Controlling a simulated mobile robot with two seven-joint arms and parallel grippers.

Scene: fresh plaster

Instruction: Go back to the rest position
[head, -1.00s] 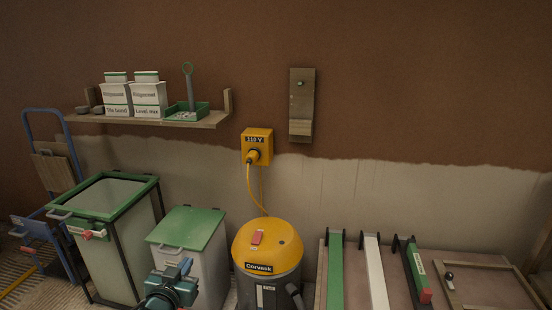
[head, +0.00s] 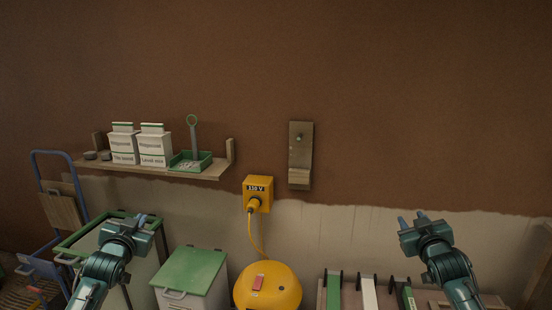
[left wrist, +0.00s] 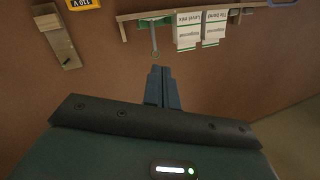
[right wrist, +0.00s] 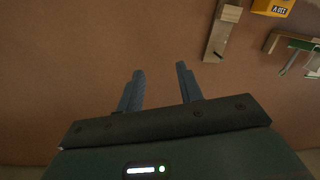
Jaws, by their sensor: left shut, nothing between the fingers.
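My left gripper (head: 137,219) is raised at the left of the head view, in front of the green-rimmed bin. In the left wrist view its two fingers (left wrist: 162,88) are together with nothing between them. My right gripper (head: 411,217) is raised at the right of the head view, in front of the wall. In the right wrist view its fingers (right wrist: 160,85) stand apart with empty space between them. Neither gripper touches anything that I can see.
A wooden shelf (head: 205,175) carries boxes and a green tray (head: 190,166). Below are a green-rimmed bin (head: 75,243), a green-lidded bin (head: 190,270), a yellow vacuum (head: 285,290) and a yellow socket box (head: 257,188). A wooden board (head: 300,160) hangs on the wall. The upper wall is clear.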

